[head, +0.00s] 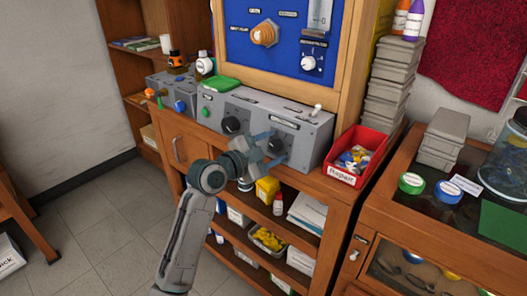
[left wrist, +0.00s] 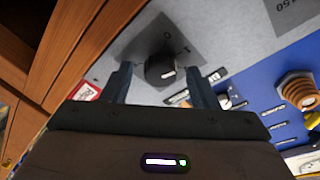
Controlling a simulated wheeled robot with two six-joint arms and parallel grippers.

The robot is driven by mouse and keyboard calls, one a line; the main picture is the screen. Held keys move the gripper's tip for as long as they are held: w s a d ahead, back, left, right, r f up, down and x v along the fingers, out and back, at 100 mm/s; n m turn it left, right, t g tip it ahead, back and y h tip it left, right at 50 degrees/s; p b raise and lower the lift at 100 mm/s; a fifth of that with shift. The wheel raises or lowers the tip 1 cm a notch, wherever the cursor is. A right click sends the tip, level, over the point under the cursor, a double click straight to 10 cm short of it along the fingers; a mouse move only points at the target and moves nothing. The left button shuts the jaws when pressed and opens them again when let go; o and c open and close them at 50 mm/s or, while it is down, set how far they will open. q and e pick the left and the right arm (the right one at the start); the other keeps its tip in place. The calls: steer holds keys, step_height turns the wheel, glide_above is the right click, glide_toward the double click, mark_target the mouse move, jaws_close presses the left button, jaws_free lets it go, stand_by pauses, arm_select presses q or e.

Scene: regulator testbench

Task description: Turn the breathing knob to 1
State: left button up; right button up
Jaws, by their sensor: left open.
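A black round knob (head: 275,146) sits on a dark plate on the front of the grey testbench box (head: 310,135). The knob also shows in the left wrist view (left wrist: 160,70), with a white pointer mark on it and small marks on the plate (left wrist: 155,42), too small to read surely. My left gripper (head: 269,149) is open in front of this knob, with one finger on each side of it; I cannot tell whether they touch it. A second black knob (head: 231,125) is further left on the box. I cannot read which knob is the breathing one. My right gripper is not in view.
A blue panel (head: 270,58) with an orange knob (head: 264,33) and a white dial (head: 309,63) stands behind the box. A red bin (head: 345,178) is close on the right. A white-tipped toggle (head: 316,109) stands on the box top. Shelves with items lie below.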

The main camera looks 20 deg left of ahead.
arm_select(q)
steer(key=shift+s+a, duration=0.3)
steer(key=shift+s, duration=0.1)
steer(key=v, duration=0.9)
steer(key=shift+s+b, duration=0.35)
steer(key=shift+b, duration=0.1)
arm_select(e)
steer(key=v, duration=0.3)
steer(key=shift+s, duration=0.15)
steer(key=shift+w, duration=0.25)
